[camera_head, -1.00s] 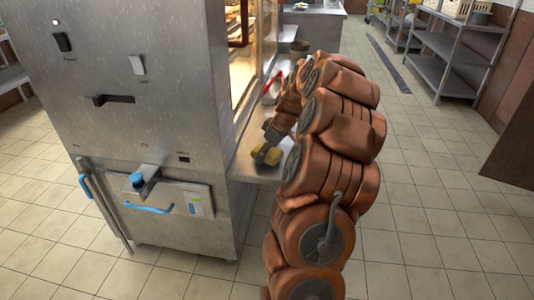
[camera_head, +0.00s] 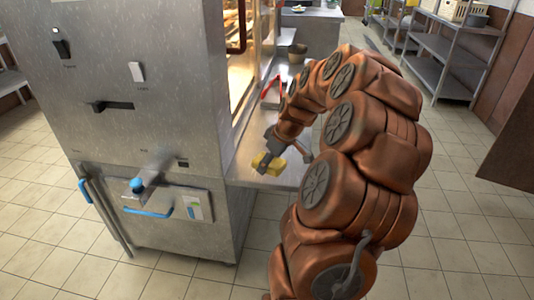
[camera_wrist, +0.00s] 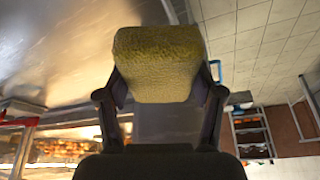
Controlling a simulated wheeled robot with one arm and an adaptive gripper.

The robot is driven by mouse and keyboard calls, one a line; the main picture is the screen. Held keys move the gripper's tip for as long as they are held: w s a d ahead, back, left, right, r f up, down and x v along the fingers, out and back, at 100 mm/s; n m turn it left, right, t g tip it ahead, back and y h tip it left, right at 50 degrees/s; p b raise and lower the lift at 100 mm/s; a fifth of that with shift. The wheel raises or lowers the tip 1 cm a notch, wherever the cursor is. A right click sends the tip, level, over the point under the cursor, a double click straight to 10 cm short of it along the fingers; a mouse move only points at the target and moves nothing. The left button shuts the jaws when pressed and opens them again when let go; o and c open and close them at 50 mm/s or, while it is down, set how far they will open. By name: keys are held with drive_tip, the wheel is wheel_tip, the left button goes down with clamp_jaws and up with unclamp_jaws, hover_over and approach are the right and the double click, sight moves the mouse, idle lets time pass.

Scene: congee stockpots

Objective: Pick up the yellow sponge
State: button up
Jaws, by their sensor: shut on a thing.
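The yellow sponge (camera_head: 268,163) is in my gripper (camera_head: 271,158), over the narrow steel shelf along the side of the cabinet. In the wrist view the sponge (camera_wrist: 158,62) sits between the two dark fingers of my gripper (camera_wrist: 160,88), one on each side of it. My gripper is shut on the sponge. In the head view I cannot clearly tell how far the sponge is above the shelf.
The steel shelf (camera_head: 245,170) runs along the large steel cabinet (camera_head: 130,60). A red-handled item (camera_head: 270,86) and a bowl (camera_head: 298,52) are further back. Metal racks (camera_head: 450,50) stand at the right. The tiled floor between is clear.

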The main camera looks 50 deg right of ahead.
drive_tip(key=s+a, duration=0.5)
drive_tip(key=s, duration=0.1)
drive_tip(key=shift+s+r+p, duration=0.3)
drive_tip(key=shift+s+r, duration=0.1)
drive_tip(key=shift+a, duration=0.1)
drive_tip(key=o, duration=0.6)
drive_tip(key=c, duration=0.4)
drive_tip(key=shift+w, duration=0.1)
